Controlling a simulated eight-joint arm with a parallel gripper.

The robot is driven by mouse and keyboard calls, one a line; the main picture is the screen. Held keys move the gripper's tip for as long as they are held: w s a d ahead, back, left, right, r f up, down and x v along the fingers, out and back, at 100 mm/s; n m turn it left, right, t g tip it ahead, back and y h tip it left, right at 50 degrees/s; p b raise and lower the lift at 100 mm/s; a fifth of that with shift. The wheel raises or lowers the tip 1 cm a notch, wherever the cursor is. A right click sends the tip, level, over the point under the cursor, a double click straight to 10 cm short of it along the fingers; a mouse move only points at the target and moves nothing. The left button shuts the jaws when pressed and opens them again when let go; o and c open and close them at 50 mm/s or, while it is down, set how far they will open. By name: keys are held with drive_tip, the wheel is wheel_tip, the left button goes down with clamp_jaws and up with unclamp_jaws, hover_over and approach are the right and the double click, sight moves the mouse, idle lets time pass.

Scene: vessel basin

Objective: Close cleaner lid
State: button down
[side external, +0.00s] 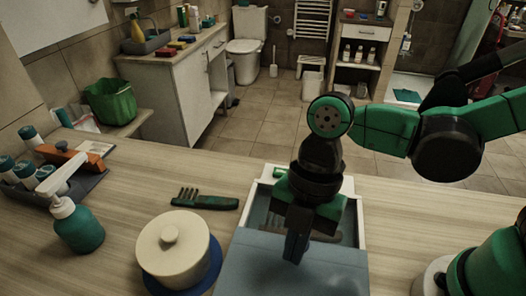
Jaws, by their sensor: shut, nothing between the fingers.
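A white-edged box (361,212) stands open on the wooden counter, with a dark interior and a dark comb-like item partly visible inside. A flat blue-grey panel (325,277) covers its near part and runs to the bottom edge of the picture; I cannot tell whether it slides or hinges. My gripper (294,258) points down over the box. Its fingers are shut and empty, with the tips in front of the panel's far edge; whether they touch it is unclear. My gripper and wrist hide the middle of the box.
Left of the box, a cream lidded pot (172,252) sits on a blue base, with a green-black comb (205,200) behind it. A teal pump bottle (78,228) and a dark tray (88,190) of bottles stand farther left.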

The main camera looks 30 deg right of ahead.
drive_tip(key=w+d, duration=0.7)
drive_tip(key=d, duration=0.1)
drive_tip(key=shift+w, duration=0.35)
drive_tip(key=shift+a, duration=0.1)
drive_tip(key=a, duration=0.1)
drive_tip(key=s+a, duration=0.2)
drive_tip(key=shift+a+r, duration=0.25)
drive_tip(key=shift+r, duration=0.15)
drive_tip(key=v, duration=0.9)
drive_tip(key=d+f+m+t+h, duration=0.3)
drive_tip(key=d+m+t, duration=0.6)
drive_tip(key=m, duration=1.5)
drive_tip(key=shift+w+d+f, duration=0.15)
drive_tip(key=shift+d+f, duration=0.45)
drive_tip(key=shift+d, duration=0.4)
